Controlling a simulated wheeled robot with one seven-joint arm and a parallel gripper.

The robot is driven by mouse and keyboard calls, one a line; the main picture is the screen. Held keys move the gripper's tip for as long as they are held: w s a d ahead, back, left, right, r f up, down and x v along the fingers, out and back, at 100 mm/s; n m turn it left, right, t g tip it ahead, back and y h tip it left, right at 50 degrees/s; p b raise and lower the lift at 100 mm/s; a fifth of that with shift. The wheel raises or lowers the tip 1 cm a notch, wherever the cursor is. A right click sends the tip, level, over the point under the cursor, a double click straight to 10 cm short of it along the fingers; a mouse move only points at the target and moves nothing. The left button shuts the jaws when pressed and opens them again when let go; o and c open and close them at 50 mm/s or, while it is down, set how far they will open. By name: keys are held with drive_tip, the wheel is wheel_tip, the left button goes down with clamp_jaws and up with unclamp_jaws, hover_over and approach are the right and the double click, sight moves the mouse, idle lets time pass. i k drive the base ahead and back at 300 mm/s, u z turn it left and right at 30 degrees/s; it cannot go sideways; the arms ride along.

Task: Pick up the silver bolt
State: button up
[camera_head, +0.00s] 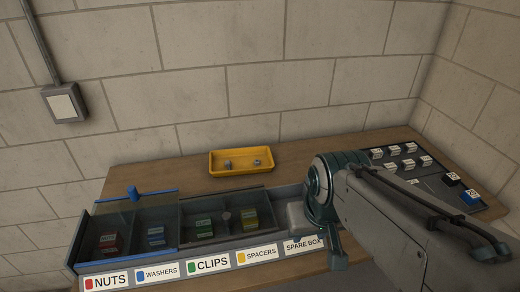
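Two small grey metal pieces lie apart in the yellow tray (214,168): a left piece (228,164) and a right piece (257,162). They are too small for me to tell which, if either, is the silver bolt. A small round greyish thing (227,216) shows between the clips and spacers compartments; I cannot tell what it is. My gripper (338,262) hangs at the front right, by the spare box end of the bin row, right of and nearer than the yellow tray. Its fingers are mostly hidden, so its opening and contents cannot be told.
A labelled bin row (210,266) runs along the bench front. A clear, blue-edged cover with a blue knob (133,193) lies over the left compartments. A dark panel (410,167) with several small labelled blocks lies at the right, partly behind my arm. Bare wooden bench (170,175) surrounds the tray.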

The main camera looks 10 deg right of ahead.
sight(229, 164)
drive_tip(key=z, duration=0.5)
drive_tip(key=k, duration=0.9)
drive_tip(key=u, duration=0.65)
drive_tip(key=i, duration=1)
drive_tip(key=u, duration=0.05)
